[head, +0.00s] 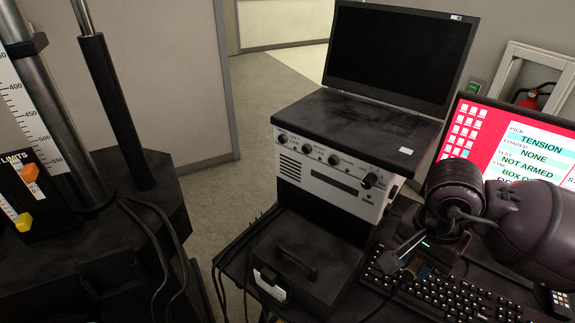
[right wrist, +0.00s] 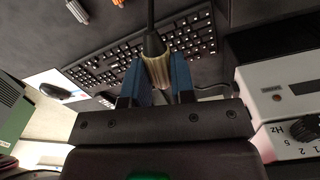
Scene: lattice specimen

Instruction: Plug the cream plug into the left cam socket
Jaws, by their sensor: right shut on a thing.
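My right gripper (head: 408,258) is low at the right of the head view, over the near left part of the keyboard. In the right wrist view my right gripper (right wrist: 158,72) has its blue fingers shut on the ribbed cream plug (right wrist: 156,66). A black cable leaves the plug toward the top of that view. In the head view the plug is too small and dark to make out clearly. My left gripper is not in view.
A grey instrument box (head: 330,172) with knobs stands left of my right gripper, a dark monitor (head: 400,52) on top. A black case (head: 308,262) is in front. A keyboard (head: 455,296) lies below the gripper. Other loose connectors, one pale (right wrist: 77,11), lie beyond the keyboard (right wrist: 105,58).

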